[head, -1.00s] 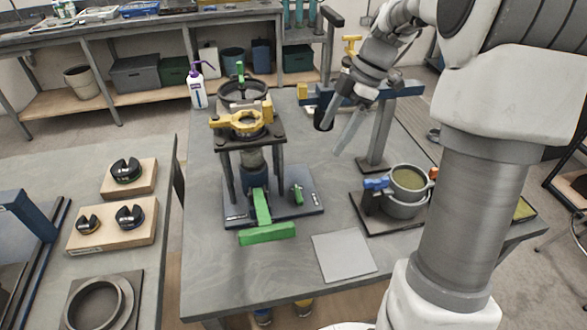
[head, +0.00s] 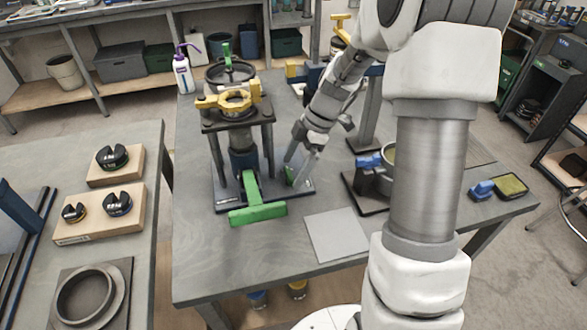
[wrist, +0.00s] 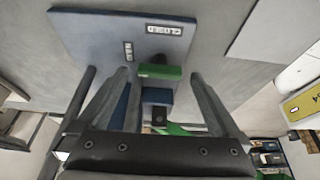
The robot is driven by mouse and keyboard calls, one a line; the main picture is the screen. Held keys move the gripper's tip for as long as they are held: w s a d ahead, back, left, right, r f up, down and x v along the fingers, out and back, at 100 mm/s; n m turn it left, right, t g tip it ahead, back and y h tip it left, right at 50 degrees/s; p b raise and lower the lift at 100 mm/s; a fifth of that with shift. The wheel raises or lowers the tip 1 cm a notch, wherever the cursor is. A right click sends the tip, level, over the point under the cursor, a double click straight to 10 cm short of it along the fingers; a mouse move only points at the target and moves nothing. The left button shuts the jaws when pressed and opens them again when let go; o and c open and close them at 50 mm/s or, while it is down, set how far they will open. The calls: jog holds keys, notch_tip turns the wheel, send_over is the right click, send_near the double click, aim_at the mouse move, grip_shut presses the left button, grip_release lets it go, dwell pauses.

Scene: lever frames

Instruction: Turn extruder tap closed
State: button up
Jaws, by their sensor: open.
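The extruder (head: 240,160) stands on a dark base plate on the grey table in the head view. Its tap has a small green handle (head: 291,176), at the right of the base. In the wrist view the green handle (wrist: 160,71) sits above a blue block (wrist: 156,96), near a plate label reading CLOSED (wrist: 165,30) and a second, smaller label (wrist: 128,51). My gripper (head: 292,171) is open, pointing down at the tap. In the wrist view its fingers (wrist: 160,76) lie on either side of the handle; contact cannot be told.
A large green T-shaped lever (head: 257,213) projects in front of the extruder. A blue-handled clamp with a pot (head: 372,182) stands to the right. A grey sheet (head: 335,235) lies at the front. A wash bottle (head: 183,75) stands at the back left.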

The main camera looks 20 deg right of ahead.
jog(key=shift+a+f, duration=0.2)
jog(key=shift+f, duration=0.2)
jog(key=shift+c, duration=0.2)
jog(key=c, duration=1.3)
jog(key=shift+o, duration=0.2)
